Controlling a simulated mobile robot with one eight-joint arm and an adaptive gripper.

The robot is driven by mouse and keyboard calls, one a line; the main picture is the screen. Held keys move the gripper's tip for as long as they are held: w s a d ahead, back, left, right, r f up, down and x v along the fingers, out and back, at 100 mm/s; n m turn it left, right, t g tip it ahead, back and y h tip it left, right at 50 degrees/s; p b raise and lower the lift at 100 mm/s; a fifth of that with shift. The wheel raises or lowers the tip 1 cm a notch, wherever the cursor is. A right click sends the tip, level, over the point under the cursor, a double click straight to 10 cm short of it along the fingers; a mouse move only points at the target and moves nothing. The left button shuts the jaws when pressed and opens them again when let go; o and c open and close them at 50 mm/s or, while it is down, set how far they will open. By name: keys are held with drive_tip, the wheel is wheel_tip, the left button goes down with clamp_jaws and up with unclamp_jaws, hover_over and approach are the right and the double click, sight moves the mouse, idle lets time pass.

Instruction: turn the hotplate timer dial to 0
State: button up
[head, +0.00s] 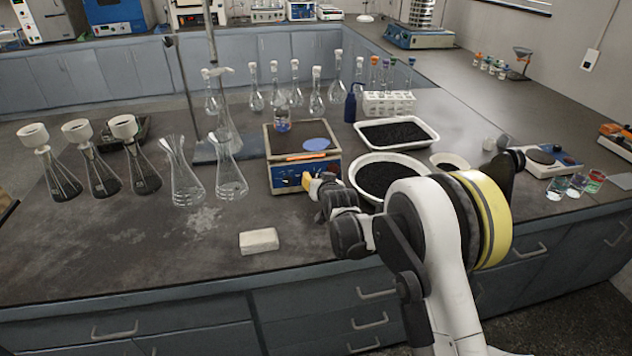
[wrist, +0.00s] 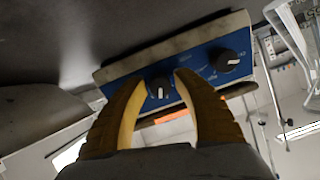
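The hotplate (head: 275,145) stands on the bench with a blue front panel (head: 282,181). In the wrist view the panel (wrist: 196,72) appears tilted, with two black dials bearing white pointer marks. One dial (wrist: 160,88) shows between my yellow fingertips, and the other dial (wrist: 228,61) is to the right, clear of the fingers. The lettering is too small to tell which is the timer. My gripper (head: 310,180) is at the right part of the panel in the head view; in the wrist view (wrist: 160,77) its fingers are apart, with no clear contact on the dial.
A flask (head: 282,118) and a blue disc (head: 316,144) are on the hotplate top. A bowl of black grains (head: 385,175) stands close to its right. Several glass flasks stand to the left. A pale block (head: 259,240) lies in front on mostly clear bench.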

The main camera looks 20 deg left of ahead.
drive_tip(key=shift+w+a, duration=0.1)
drive_tip(key=shift+w, duration=0.05)
drive_tip(key=shift+c, duration=0.5)
clamp_jaws()
